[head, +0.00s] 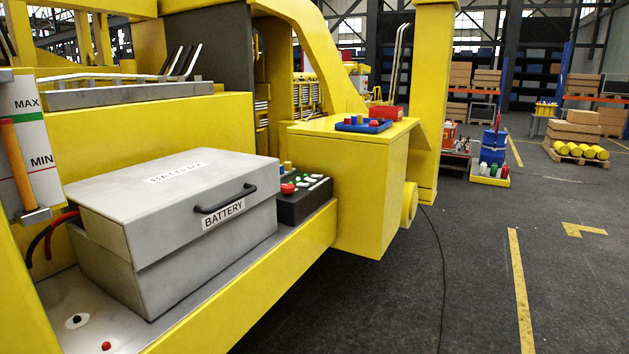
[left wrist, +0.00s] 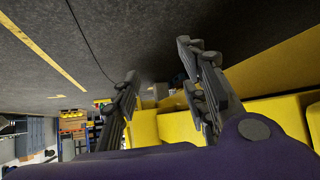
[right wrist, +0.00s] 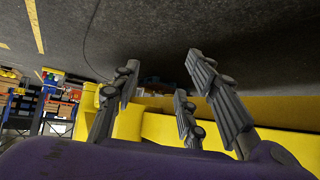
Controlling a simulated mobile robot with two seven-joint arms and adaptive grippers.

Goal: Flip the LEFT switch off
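A small black knob on a white round plate (head: 77,321) sits on the grey deck at the bottom left of the head view. A small red knob (head: 106,346) is just right of it and nearer. Either may be a switch; I cannot tell their on or off state. A black control box (head: 304,198) with a red button and several small green and white controls stands behind the battery box. My left gripper (left wrist: 160,62) is open and empty in the left wrist view. My right gripper (right wrist: 162,64) is open and empty in the right wrist view. Neither shows in the head view.
A grey battery box (head: 190,205) with a black handle fills the deck, with red and black cables at its left. A yellow rail (head: 250,275) edges the deck. A blue tray (head: 363,125) lies on a yellow housing. The floor (head: 475,270) to the right is open.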

